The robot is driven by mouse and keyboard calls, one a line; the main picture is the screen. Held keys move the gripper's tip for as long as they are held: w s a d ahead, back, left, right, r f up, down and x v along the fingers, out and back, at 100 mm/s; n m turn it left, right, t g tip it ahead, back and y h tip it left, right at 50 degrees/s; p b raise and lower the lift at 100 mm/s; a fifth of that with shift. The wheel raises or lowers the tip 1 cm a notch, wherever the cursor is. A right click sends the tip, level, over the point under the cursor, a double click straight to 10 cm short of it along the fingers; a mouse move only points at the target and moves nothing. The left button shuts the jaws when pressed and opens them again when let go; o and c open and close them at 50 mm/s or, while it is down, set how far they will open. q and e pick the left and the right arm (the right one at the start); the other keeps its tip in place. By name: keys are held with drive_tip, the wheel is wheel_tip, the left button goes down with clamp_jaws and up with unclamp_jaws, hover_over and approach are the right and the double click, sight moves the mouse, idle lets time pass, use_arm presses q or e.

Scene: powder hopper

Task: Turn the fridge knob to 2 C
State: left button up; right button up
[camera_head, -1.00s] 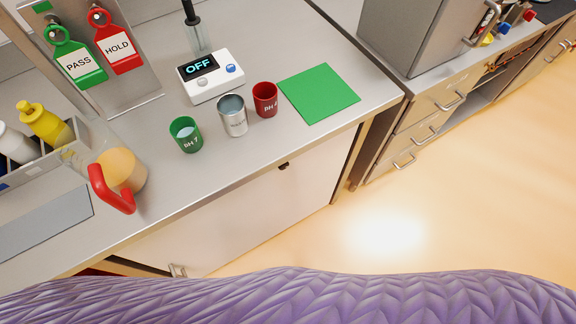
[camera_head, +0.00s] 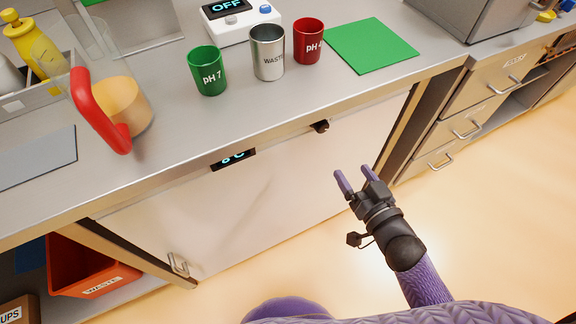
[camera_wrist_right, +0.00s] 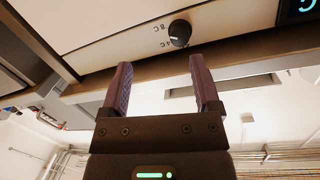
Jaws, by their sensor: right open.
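The fridge (camera_head: 260,195) is a white-fronted unit under the counter, with a handle (camera_head: 178,264) at its lower left. Its black knob (camera_head: 320,126) sits near the top edge, right of a small display (camera_head: 233,159) whose digits are partly cut off but seem to end in C. In the right wrist view the knob (camera_wrist_right: 179,33) has "8 C" and "4 C" marks beside it; its exact pointing is hard to tell. My right gripper (camera_head: 356,178) is open and empty, below and right of the knob, apart from it. In the wrist view its fingers (camera_wrist_right: 158,90) stand apart. My left gripper is not in view.
The counter above holds a green pH 7 cup (camera_head: 207,72), a metal waste cup (camera_head: 268,52), a red pH cup (camera_head: 308,41) and a green mat (camera_head: 371,46). A jug with a red handle (camera_head: 98,108) stands left. Drawers (camera_head: 468,124) stand right.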

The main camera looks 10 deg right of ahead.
sight(324, 129)
drive_tip(key=shift+n+t+y, duration=0.3)
drive_tip(key=shift+t+y, duration=0.1)
drive_tip(key=shift+y, duration=0.3)
drive_tip(key=w+a, duration=0.1)
drive_tip(key=w, duration=0.2)
drive_tip(key=w+a+r+b, duration=0.1)
drive_tip(key=w+a, duration=0.1)
drive_tip(key=w, duration=0.1)
drive_tip(key=w+a+r+b, duration=0.1)
drive_tip(key=w, duration=0.3)
drive_tip(key=shift+a+r, duration=0.25)
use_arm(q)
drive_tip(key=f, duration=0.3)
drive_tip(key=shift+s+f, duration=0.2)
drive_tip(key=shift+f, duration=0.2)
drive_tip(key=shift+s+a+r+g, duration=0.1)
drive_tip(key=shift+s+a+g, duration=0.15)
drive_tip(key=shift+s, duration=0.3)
use_arm(e)
clamp_jaws()
